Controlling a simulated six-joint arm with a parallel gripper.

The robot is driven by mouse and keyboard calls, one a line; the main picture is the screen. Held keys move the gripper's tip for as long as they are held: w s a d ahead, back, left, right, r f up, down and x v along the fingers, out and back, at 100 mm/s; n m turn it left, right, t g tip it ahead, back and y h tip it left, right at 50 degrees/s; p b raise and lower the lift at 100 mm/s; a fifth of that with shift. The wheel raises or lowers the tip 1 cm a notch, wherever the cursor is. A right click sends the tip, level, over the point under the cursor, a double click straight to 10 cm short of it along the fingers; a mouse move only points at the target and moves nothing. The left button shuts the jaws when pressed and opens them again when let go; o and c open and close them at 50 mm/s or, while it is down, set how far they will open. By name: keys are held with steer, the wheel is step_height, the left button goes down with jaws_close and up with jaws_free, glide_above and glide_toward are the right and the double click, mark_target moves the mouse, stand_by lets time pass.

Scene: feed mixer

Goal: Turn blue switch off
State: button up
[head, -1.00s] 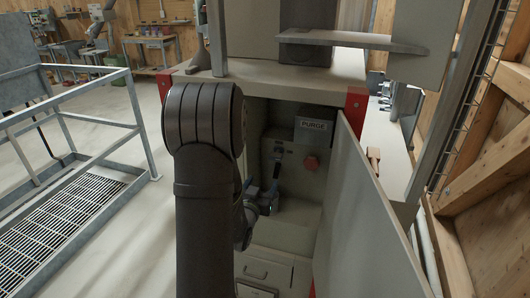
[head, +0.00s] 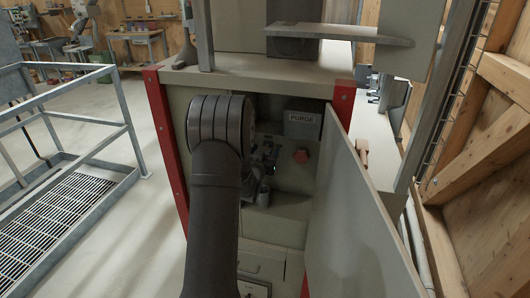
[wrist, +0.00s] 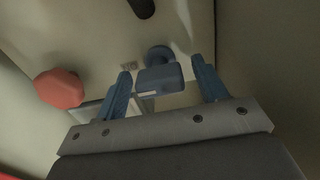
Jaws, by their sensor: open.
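The blue switch (wrist: 160,79) shows in the wrist view as a blocky blue handle on a round blue base, mounted on the pale panel (wrist: 90,30). My gripper (wrist: 161,67) is open, with one blue finger on each side of the switch handle. A gap shows on both sides, so the fingers are around it and do not appear to grip it. In the head view my gripper (head: 267,160) is inside the open cabinet, and the switch cannot be made out behind my arm.
A red knob (wrist: 59,89) sits left of the switch in the wrist view; it also shows in the head view (head: 300,156). A PURGE label box (head: 303,125) is above it. The open cabinet door (head: 352,215) bounds the right side. A metal railing (head: 75,120) stands left.

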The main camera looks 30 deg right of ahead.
steer(key=c, duration=1)
steer(key=n, duration=0.4)
steer(key=shift+n, duration=0.4)
steer(key=n, duration=0.4)
steer(key=shift+n, duration=0.3)
steer(key=n, duration=0.4)
steer(key=shift+n, duration=2.2)
